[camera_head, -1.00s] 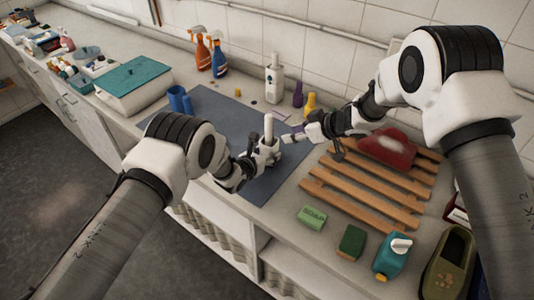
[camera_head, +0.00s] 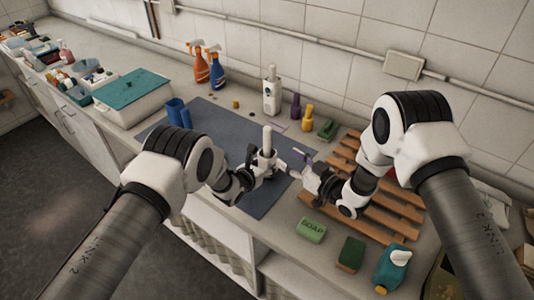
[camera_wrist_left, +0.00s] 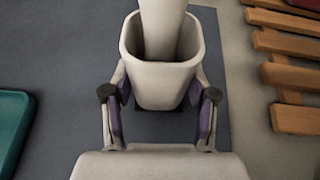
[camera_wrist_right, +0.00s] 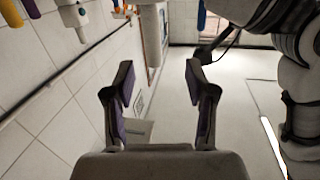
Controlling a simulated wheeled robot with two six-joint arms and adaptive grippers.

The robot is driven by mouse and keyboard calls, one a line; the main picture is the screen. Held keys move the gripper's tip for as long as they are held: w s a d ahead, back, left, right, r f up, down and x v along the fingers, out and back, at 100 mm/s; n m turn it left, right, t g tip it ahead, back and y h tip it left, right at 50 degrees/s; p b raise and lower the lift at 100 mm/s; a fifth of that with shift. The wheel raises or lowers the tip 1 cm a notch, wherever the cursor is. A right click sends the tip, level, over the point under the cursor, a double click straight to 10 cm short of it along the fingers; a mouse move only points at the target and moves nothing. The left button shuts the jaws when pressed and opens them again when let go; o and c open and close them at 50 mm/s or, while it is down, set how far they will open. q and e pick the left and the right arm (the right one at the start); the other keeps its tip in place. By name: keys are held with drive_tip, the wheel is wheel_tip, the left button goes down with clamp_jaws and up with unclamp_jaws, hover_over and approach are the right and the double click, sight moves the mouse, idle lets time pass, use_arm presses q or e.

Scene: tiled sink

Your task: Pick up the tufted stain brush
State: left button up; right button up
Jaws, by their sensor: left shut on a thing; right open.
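A pale upright handle (camera_head: 267,140), apparently the stain brush's, stands in a white cup-like holder (camera_head: 264,164). My left gripper (camera_head: 258,168) is shut on the holder; in the left wrist view its fingers (camera_wrist_left: 160,105) clasp the holder's sides, with the thick handle (camera_wrist_left: 160,30) rising from it. The brush's tufts are hidden inside. My right gripper (camera_head: 293,161) is open and empty, just right of the holder. In the right wrist view its fingers (camera_wrist_right: 160,88) are spread, and a pale rod (camera_wrist_right: 151,38), probably the handle, shows beyond, upside down.
A wooden slatted rack (camera_head: 385,215) lies under my right arm. Soap (camera_head: 311,230), a sponge (camera_head: 351,254) and a teal bottle (camera_head: 391,267) stand along the front. A white bottle (camera_head: 271,92), purple bottle (camera_head: 295,106) and yellow bottle (camera_head: 307,118) stand behind the blue-grey mat (camera_head: 215,125).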

sight(270, 143)
drive_tip(key=shift+t, duration=0.5)
drive_tip(key=x, duration=1.1)
drive_tip(key=shift+w+f, duration=0.3)
drive_tip(key=shift+f, duration=0.1)
drive_tip(key=shift+d, duration=0.1)
clamp_jaws()
